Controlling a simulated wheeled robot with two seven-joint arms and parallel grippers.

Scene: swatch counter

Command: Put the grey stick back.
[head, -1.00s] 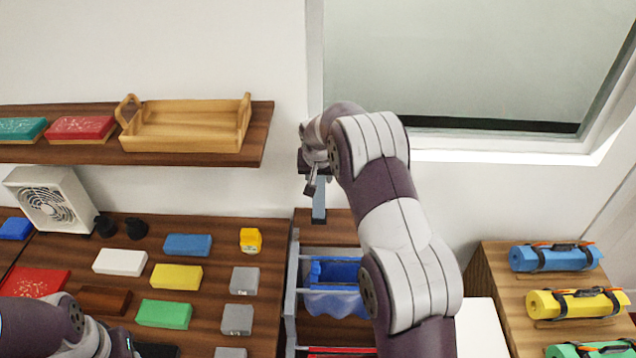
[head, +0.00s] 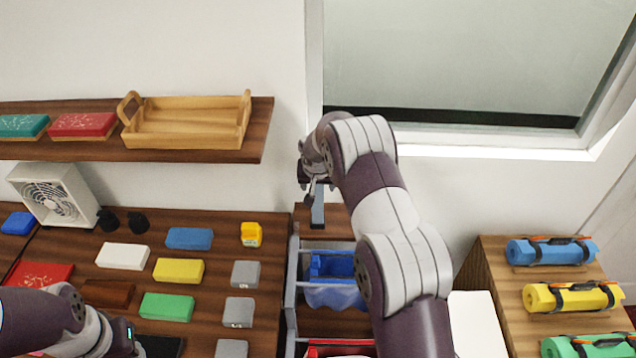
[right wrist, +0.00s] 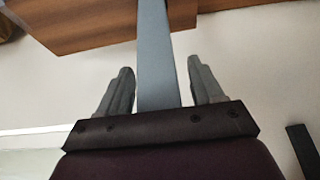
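The grey stick (head: 318,210) is a slim flat bar standing about upright behind the grey-railed rack, below my right gripper (head: 311,188). In the right wrist view the stick (right wrist: 156,55) runs between the two fingers of my right gripper (right wrist: 162,88). A gap shows on both sides of it, so the fingers are open around it and not closed on it. The stick's lower end is near the dark wooden top; I cannot tell whether it touches. Of my left arm only the forearm and wrist show at the lower left; its fingers are outside the picture.
A wooden tray (head: 185,140) sits on the wall shelf. Rolled mats (head: 552,253) lie on the right-hand stand.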

